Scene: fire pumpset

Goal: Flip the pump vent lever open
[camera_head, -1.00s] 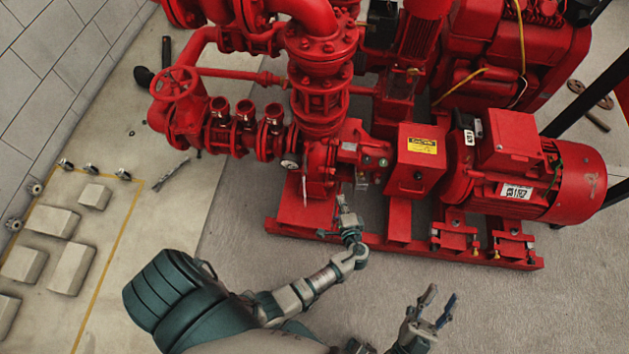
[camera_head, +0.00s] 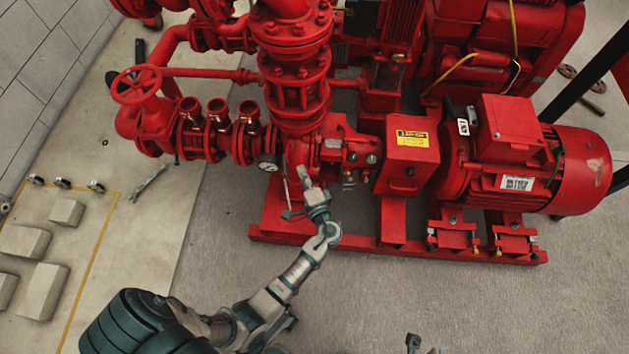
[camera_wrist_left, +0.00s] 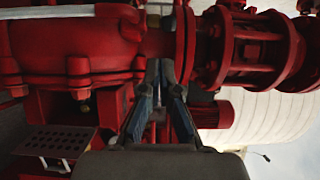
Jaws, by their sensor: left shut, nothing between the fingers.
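The red pump (camera_head: 318,150) stands in the middle of the head view. A thin pale metal lever (camera_head: 287,192) hangs on its front left side; I cannot be sure that it is the vent lever. My left gripper (camera_head: 303,174) is shut and empty, just right of this lever and in front of the pump body. In the left wrist view my left gripper (camera_wrist_left: 165,72) points at red pump parts, its fingertips together with nothing between them. Only the tips of my right gripper (camera_head: 422,345) show at the bottom edge of the head view.
A pressure gauge (camera_head: 268,166) sits left of the gripper. A red box with a yellow label (camera_head: 411,140) and the red motor (camera_head: 520,170) stand to the right. The red base rail (camera_head: 400,250) runs along the front. The grey floor before it is mostly clear.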

